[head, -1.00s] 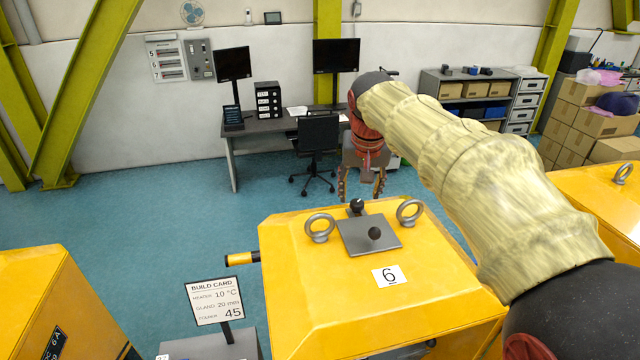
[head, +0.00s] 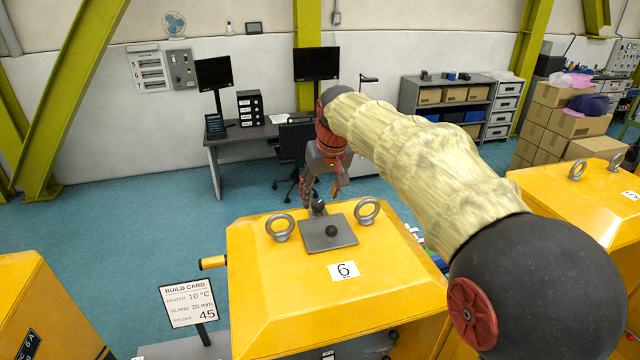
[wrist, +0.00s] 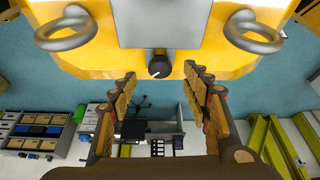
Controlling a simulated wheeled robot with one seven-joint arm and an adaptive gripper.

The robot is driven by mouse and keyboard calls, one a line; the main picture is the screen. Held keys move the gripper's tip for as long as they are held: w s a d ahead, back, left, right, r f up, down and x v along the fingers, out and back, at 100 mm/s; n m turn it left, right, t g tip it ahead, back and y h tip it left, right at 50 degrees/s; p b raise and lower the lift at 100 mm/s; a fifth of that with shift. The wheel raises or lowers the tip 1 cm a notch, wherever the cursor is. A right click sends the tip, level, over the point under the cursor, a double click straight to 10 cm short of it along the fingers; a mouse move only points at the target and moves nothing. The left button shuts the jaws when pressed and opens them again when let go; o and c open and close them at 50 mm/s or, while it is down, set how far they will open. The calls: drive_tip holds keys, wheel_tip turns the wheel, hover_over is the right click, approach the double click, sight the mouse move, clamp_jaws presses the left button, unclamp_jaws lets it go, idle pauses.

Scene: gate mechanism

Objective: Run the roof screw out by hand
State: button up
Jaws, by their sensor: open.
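The yellow cabinet (head: 290,300) marked 6 has a grey plate (head: 345,236) on its roof, with a black ball knob (head: 331,230) on it. A dark round-headed screw or knob (head: 318,207) stands at the plate's far edge; it also shows in the wrist view (wrist: 159,65), with a white mark on its face. I take this for the roof screw. My gripper (head: 322,194) is open above the far side of the roof. In the wrist view its fingertips (wrist: 160,74) lie left and right of the screw's head, with gaps on both sides. Finger depth relative to the screw is unclear.
Two lifting eyes, left (head: 280,228) and right (head: 367,211), flank the plate. A black-and-yellow handle (head: 213,262) sticks out at the cabinet's left. A build card (head: 188,302) stands in front. Another yellow cabinet (head: 590,215) is at right. Blue floor behind is open before the desk.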

sight(318, 203)
drive_tip(key=shift+x, duration=1.75)
drive_tip(key=shift+c, duration=0.2)
drive_tip(key=c, duration=1.1)
drive_tip(key=o, duration=0.5)
drive_tip(key=c, duration=0.5)
